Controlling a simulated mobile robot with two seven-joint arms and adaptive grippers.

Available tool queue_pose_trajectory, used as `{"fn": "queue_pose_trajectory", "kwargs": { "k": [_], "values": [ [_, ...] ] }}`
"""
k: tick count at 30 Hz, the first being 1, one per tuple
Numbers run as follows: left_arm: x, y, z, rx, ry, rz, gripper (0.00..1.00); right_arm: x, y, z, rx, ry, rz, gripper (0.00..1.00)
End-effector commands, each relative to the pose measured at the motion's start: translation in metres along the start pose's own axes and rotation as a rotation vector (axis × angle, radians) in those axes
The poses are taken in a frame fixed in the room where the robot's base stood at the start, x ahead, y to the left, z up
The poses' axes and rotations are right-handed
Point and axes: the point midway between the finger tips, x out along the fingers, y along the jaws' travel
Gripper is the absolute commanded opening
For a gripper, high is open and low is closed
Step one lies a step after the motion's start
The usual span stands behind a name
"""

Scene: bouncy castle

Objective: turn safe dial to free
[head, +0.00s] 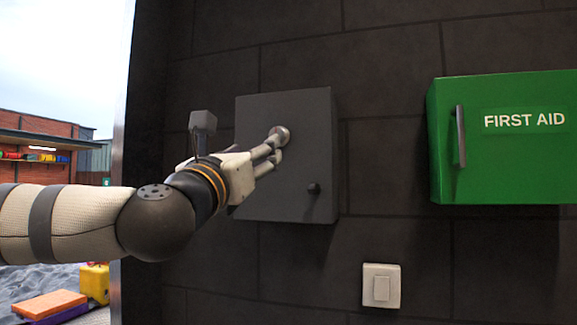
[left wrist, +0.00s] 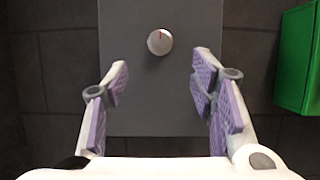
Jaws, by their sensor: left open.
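The safe (head: 300,110) is a dark grey box on the black block wall. Its round metal dial (head: 281,132) sits on the front, partly behind my fingers in the head view. In the left wrist view the dial (left wrist: 160,42) shows whole, with a red mark near its upper edge. My left gripper (head: 276,146) reaches in from the left with its fingertips close to the dial. In the left wrist view the gripper (left wrist: 161,78) is open and empty, and the dial lies beyond the gap between the fingers. I cannot tell whether a finger touches it. My right gripper is out of view.
A green first aid cabinet (head: 505,160) hangs to the right, with wall between. A white light switch (head: 381,286) is below. At left is an opening to outdoors, with coloured blocks (head: 52,303) low down.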

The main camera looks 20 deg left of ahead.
Motion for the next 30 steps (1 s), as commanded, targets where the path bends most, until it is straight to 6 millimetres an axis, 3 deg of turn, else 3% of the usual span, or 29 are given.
{"fn": "queue_pose_trajectory", "kwargs": {
  "k": [12,18,25,30],
  "values": [
    [0.096,-0.003,0.002,0.009,0.000,-0.004,0.51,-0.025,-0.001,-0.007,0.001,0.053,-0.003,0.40],
    [0.112,-0.003,-0.001,0.008,0.003,-0.005,0.51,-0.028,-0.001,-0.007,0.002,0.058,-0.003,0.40],
    [0.113,-0.003,-0.002,0.008,0.005,-0.005,0.51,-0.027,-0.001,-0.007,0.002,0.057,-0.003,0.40],
    [0.113,-0.003,-0.002,0.009,0.005,-0.005,0.15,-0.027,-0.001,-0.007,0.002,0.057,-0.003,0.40]
  ]
}}
